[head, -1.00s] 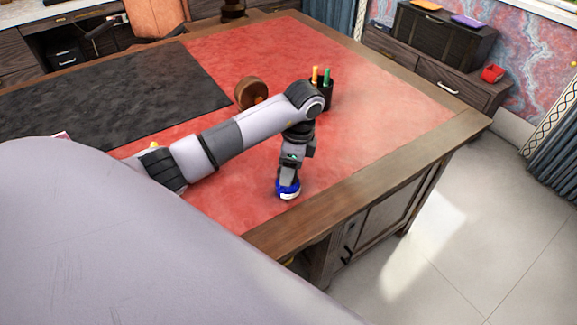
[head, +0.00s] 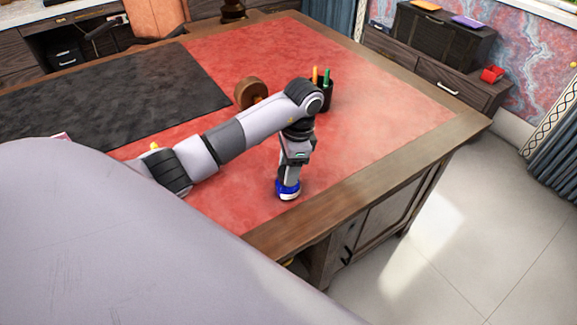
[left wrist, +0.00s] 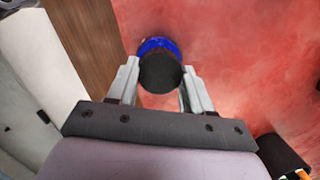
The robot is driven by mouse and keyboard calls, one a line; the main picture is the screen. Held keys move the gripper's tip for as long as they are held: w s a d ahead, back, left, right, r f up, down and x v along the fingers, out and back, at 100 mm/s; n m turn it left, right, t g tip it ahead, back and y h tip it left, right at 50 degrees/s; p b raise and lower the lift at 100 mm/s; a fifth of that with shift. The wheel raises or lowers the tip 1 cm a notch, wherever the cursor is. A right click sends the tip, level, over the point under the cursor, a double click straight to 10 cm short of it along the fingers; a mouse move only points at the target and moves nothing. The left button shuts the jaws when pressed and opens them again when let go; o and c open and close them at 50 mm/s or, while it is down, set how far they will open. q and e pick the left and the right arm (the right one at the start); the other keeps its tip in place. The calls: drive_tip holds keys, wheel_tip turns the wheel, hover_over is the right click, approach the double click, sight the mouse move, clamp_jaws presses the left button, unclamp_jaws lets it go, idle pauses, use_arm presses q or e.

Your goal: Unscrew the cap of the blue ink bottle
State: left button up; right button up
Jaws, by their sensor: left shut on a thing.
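The blue ink bottle (head: 288,193) stands on the red leather desk top near its front right edge, with a white patch on its side. In the left wrist view its dark round cap (left wrist: 160,73) faces the camera, with the blue bottle body (left wrist: 158,44) showing behind it. My left gripper (head: 288,180) points down from above onto the bottle. In the left wrist view its two fingers (left wrist: 158,84) stand on either side of the cap and are shut on it. My right gripper is not in view.
A dark pen cup (head: 323,95) with pens and a round wooden object (head: 250,93) stand farther back on the desk. A dark mat (head: 120,95) covers the left part. The wooden desk edge (head: 360,190) runs close to the bottle.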

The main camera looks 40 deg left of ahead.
use_arm(q)
drive_tip(key=n, duration=0.4)
drive_tip(key=shift+h, duration=0.3)
drive_tip(key=o, duration=1.1)
drive_tip(key=shift+a, duration=0.1)
